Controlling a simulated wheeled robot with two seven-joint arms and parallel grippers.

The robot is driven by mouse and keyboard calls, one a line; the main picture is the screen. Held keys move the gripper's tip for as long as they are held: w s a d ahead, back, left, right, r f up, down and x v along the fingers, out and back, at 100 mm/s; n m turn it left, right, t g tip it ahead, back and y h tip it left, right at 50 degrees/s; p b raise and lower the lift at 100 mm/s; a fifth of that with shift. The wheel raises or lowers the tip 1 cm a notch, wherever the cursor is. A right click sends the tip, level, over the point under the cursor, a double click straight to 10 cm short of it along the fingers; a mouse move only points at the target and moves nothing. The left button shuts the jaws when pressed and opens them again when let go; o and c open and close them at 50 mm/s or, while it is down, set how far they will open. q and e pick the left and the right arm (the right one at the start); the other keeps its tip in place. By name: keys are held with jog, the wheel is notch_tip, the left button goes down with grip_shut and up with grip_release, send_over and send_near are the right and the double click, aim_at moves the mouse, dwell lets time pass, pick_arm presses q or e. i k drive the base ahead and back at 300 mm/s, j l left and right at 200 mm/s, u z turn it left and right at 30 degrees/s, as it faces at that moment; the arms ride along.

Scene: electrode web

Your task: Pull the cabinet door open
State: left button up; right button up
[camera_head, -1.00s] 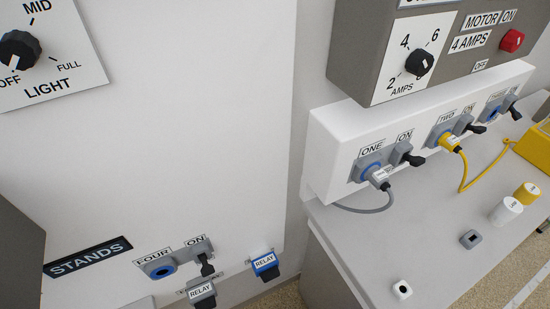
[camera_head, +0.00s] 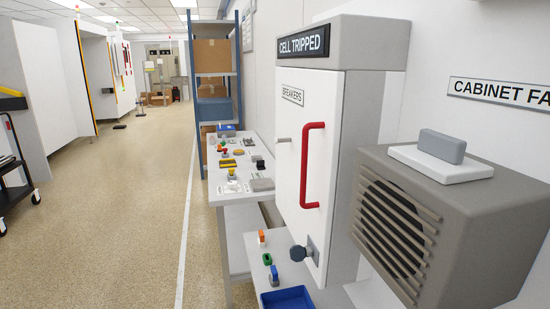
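A white wall cabinet stands right of centre in the head view, with a "CELL TRIPPED" sign on its grey top. Its door (camera_head: 343,150) carries a "BREAKERS" label and a red vertical pull handle (camera_head: 307,165). The door looks shut. A small grey pin (camera_head: 284,140) sticks out at the door's left edge. A dark round knob (camera_head: 299,254) on a grey plate sits at the door's lower part. Neither of my grippers shows in the head view.
A grey louvred box (camera_head: 465,215) with a grey block on top stands close at the right. A white table (camera_head: 224,190) with many small items and a lower bench with a blue tray (camera_head: 287,299) stand left of and below the cabinet. The floor (camera_head: 110,220) at left is open.

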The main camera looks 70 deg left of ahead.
aim_at(308, 102)
jog(key=u, duration=2.25)
